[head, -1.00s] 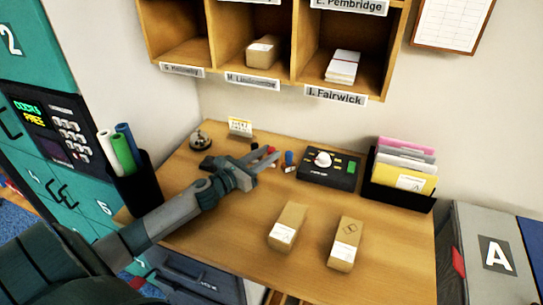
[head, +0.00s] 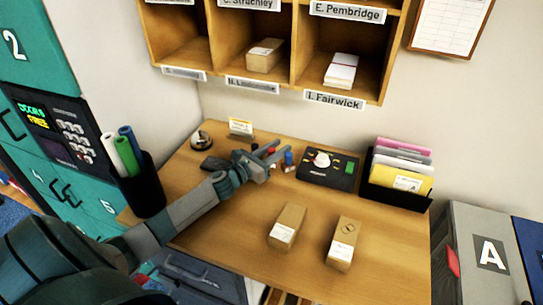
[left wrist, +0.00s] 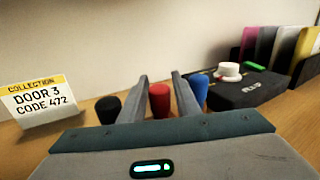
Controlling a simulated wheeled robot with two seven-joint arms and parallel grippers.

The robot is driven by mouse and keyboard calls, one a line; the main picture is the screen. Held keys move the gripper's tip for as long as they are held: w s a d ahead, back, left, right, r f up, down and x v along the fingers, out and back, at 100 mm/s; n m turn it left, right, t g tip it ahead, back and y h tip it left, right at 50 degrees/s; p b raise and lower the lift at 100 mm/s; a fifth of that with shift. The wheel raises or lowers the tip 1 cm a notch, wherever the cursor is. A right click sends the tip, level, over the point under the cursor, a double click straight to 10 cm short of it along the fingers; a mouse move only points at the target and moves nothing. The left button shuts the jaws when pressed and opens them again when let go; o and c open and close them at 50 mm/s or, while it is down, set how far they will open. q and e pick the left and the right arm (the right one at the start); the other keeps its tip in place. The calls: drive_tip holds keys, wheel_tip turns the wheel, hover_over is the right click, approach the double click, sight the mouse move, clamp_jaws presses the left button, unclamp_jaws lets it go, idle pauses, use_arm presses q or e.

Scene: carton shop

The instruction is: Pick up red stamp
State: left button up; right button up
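The red stamp (left wrist: 159,100) stands upright on the desk in the left wrist view, framed between the two fingers of my left gripper (left wrist: 160,82). The fingers are apart, with the stamp between or just beyond them; contact is not clear. In the head view my left gripper (head: 277,152) reaches over the desk at the stamps, and the red stamp (head: 271,149) shows only partly behind the fingers. A black stamp (left wrist: 108,109) stands to its left and a blue stamp (left wrist: 200,92) to its right, close outside the fingers. My right gripper is not in view.
A black device (head: 328,169) with a white knob sits right of the stamps, then a folder holder (head: 398,197). A bell (head: 200,141) and a code card (head: 240,127) stand at the back left. Two cartons (head: 287,227) (head: 344,244) lie in front.

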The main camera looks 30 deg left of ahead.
use_arm(q)
drive_tip(key=shift+w+d, duration=0.1)
drive_tip(key=shift+w, duration=0.35)
clamp_jaws()
drive_tip(key=shift+r, duration=0.1)
drive_tip(key=shift+r, duration=0.55)
wheel_tip(320, 180, up, 3)
drive_tip(key=shift+s+d+f+b, duration=0.1)
drive_tip(key=shift+s+d+b, duration=0.05)
drive_tip(key=shift+b, duration=0.4)
drive_tip(key=s+d+r+b, duration=0.1)
drive_tip(key=s+d+r, duration=0.5)
drive_tip(key=d, duration=0.3)
drive_tip(key=shift+s+r, duration=0.35)
drive_tip(key=shift+r, duration=0.05)
